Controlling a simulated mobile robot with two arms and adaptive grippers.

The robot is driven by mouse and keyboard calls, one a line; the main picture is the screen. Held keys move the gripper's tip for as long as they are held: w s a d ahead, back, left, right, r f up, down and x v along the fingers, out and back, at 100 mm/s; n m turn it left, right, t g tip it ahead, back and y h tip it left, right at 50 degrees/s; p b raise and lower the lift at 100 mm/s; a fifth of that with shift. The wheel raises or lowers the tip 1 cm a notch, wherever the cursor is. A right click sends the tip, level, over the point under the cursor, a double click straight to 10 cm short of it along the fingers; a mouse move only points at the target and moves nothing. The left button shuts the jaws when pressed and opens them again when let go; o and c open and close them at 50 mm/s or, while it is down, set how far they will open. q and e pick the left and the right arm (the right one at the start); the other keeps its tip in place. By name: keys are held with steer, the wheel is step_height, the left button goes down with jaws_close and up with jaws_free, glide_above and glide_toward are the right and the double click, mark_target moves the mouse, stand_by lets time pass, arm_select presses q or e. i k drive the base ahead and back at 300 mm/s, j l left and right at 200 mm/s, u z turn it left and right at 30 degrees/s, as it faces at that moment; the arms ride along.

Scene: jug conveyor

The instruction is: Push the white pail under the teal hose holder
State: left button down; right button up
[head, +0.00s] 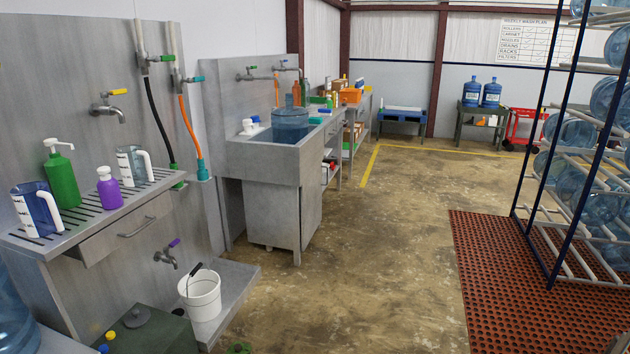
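The white pail (204,301) stands upright on a low grey metal ledge (236,283); its handle has a dark grip. The ledge's right end is bare. The teal hose holder (203,171) is on the steel wall panel well above the ledge, with the end of an orange hose (190,124) in it. In the picture the pail is below this holder, but I cannot tell whether it is directly under it. A green holder (177,176) with a black hose is just left of the teal one. Neither of my grippers is in view.
A purple-handled tap (168,254) is on the panel left of the pail. A dark green box (150,334) stands in front of the ledge at left. The counter (125,215) above holds bottles and jugs. Open floor (360,260) lies right; a jug rack (560,170) stands farther right.

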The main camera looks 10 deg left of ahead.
mark_target(200, 290)
steer(key=i+u, duration=0.15)
steer(key=i, duration=1)
steer(key=i+l+u, duration=0.15)
steer(key=i, duration=1)
